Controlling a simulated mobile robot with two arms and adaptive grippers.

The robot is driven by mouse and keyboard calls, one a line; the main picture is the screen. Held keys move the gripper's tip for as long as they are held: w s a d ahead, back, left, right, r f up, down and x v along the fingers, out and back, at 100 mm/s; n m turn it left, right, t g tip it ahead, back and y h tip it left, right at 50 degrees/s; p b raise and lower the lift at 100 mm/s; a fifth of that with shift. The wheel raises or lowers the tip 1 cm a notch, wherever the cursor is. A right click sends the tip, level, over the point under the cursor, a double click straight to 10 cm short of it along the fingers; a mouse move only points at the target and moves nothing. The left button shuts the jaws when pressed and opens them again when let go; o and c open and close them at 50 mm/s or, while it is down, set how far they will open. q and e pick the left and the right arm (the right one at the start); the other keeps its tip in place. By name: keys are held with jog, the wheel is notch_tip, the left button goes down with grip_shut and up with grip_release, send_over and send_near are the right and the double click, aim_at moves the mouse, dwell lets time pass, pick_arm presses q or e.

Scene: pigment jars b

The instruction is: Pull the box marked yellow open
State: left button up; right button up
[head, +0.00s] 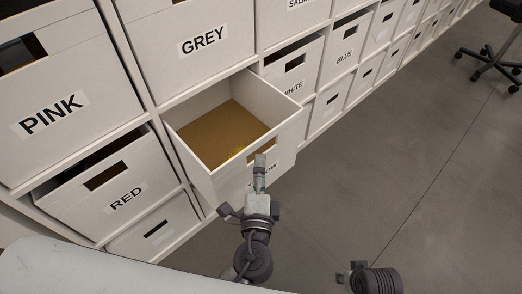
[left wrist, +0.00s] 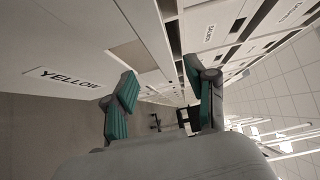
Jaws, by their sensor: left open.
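The box marked yellow (head: 286,150) is a white drawer-like box pulled well out of the shelf. Its inside shows, with a flat brown-yellow floor (head: 222,135). In the head view its label is partly hidden by my left gripper (head: 260,164); the left wrist view shows the label YELLOW (left wrist: 64,78) in full. My left gripper (left wrist: 164,98) is open, its teal-padded fingers apart with nothing seen between them. It is at the box front, close to the hand slot; whether a finger touches the front I cannot tell.
Closed boxes marked GREY (head: 205,62), PINK (head: 45,95) and WHITE (head: 290,70) surround it. The RED box (head: 108,190), left, sticks out slightly. Open grey floor (head: 400,150) lies to the right; an office chair (head: 490,62) stands far off.

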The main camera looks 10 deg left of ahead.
pick_arm(q)
jog(key=shift+s+d, duration=0.2)
jog(key=shift+s, duration=1.4)
